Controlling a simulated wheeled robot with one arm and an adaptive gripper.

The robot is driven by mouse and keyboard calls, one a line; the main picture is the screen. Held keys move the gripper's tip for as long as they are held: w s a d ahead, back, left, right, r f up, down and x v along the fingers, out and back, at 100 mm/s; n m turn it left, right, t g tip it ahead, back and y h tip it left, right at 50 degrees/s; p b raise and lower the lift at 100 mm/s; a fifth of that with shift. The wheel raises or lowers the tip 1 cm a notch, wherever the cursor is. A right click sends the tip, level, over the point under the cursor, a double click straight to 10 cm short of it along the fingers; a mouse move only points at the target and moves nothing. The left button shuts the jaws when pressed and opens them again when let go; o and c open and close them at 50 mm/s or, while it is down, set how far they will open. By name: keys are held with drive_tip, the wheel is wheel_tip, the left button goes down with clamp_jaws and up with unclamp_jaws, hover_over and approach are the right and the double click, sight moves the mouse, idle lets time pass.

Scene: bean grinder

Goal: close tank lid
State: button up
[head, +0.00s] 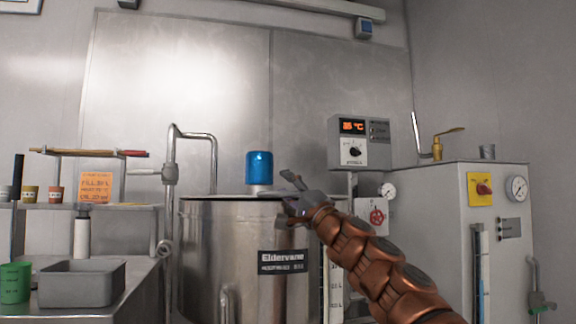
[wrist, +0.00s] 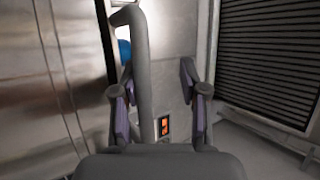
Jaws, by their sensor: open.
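The steel tank (head: 225,250) stands in the middle of the head view, with a dark label on its front. Its top is seen almost edge-on, so I cannot tell how the lid sits. A blue cylinder (head: 259,168) rises above the tank top, and a bit of blue shows in the wrist view (wrist: 124,50). My gripper (head: 294,184) is at the right part of the tank's top edge. In the wrist view my gripper (wrist: 158,88) is open, with a grey bent bar (wrist: 141,75) between its fingers, nearer the left one. Contact cannot be told.
A bent steel pipe (head: 172,200) stands left of the tank. A control box with an orange display (head: 347,140) is behind my arm. A grey cabinet (head: 450,230) with gauges stands at right. A side table with a grey bin (head: 82,285) and a green cup (head: 15,284) is at left.

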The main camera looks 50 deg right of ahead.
wheel_tip(320, 180, up, 6)
drive_tip(key=shift+f, duration=0.2)
drive_tip(key=shift+s+r, duration=0.1)
drive_tip(key=shift+r, duration=0.4)
drive_tip(key=shift+f, duration=0.1)
drive_tip(key=s+f, duration=0.4)
drive_tip(key=f, duration=0.3)
drive_tip(key=shift+s+d+f, duration=0.25)
drive_tip(key=shift+s+d, duration=0.1)
drive_tip(key=shift+d, duration=0.1)
idle(0.7)
drive_tip(key=shift+c, duration=0.3)
